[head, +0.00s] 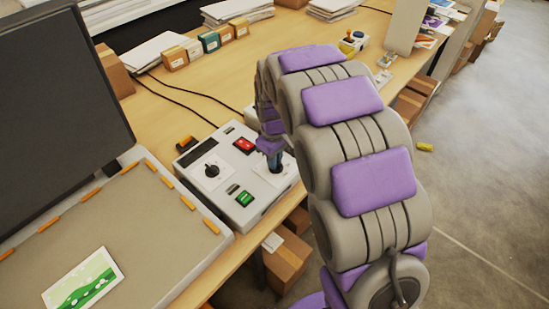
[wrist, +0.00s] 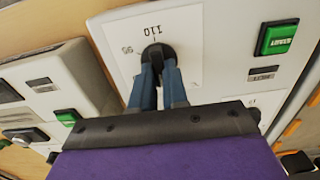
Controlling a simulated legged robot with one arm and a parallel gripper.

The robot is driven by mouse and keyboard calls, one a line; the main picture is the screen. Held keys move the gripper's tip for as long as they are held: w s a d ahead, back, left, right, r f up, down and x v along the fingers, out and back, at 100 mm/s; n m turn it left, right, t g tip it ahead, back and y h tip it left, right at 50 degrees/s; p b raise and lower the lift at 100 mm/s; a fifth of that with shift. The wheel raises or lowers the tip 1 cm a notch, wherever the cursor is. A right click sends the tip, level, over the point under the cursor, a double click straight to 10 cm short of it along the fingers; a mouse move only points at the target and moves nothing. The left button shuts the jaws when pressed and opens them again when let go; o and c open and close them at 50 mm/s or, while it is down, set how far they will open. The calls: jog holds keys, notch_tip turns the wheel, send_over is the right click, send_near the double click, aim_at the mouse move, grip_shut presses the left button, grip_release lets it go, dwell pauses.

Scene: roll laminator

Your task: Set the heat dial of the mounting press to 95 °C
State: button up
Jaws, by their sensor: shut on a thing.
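The mounting press's control box (head: 230,205) is a white box at the table's front edge. My gripper (head: 275,163) reaches down onto the dial at the box's right side. In the wrist view my gripper (wrist: 159,66) is shut on the black dial knob (wrist: 158,50). The knob stands on a white dial plate (wrist: 190,30). The marks 110 and 95 show upside down beside the knob. The pointer and the rest of the scale are hidden by my fingers, so the setting cannot be told.
The box also carries a second black knob (head: 211,170), a red switch (head: 244,145) and a green button (head: 244,198). A large press with a raised dark lid (head: 60,95) stands at left, a green picture (head: 84,283) on its bed. Small boxes (head: 210,41) and cables lie behind.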

grip_shut()
